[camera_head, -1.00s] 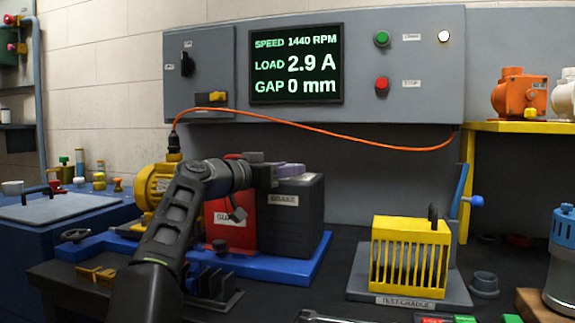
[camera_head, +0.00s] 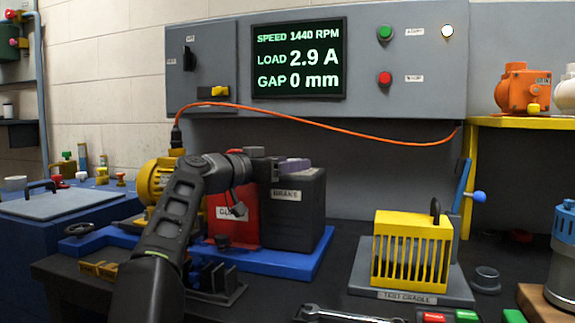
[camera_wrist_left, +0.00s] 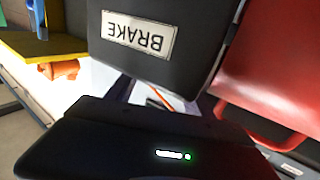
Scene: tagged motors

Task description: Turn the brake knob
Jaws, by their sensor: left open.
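The brake (camera_head: 294,222) is a dark grey box with a BRAKE label, on a blue base beside a red housing (camera_head: 246,222). A flat purple piece (camera_head: 293,165) shows at its top; I cannot tell whether it is the brake knob. My left gripper (camera_head: 268,163) is open at the top of the brake, beside the purple piece; contact is unclear. In the left wrist view the BRAKE label on the brake (camera_wrist_left: 185,75) appears upside down, and my dark gripper body fills the bottom. The fingertips are not clear there. My right gripper is not in view.
A yellow motor (camera_head: 155,180) stands left of the red housing. An orange cable (camera_head: 330,124) runs from its plug to the wall panel (camera_head: 205,62), whose screen reads 2.9 A and 0 mm. A yellow test cradle (camera_head: 410,250) and a wrench (camera_head: 350,315) are to the right.

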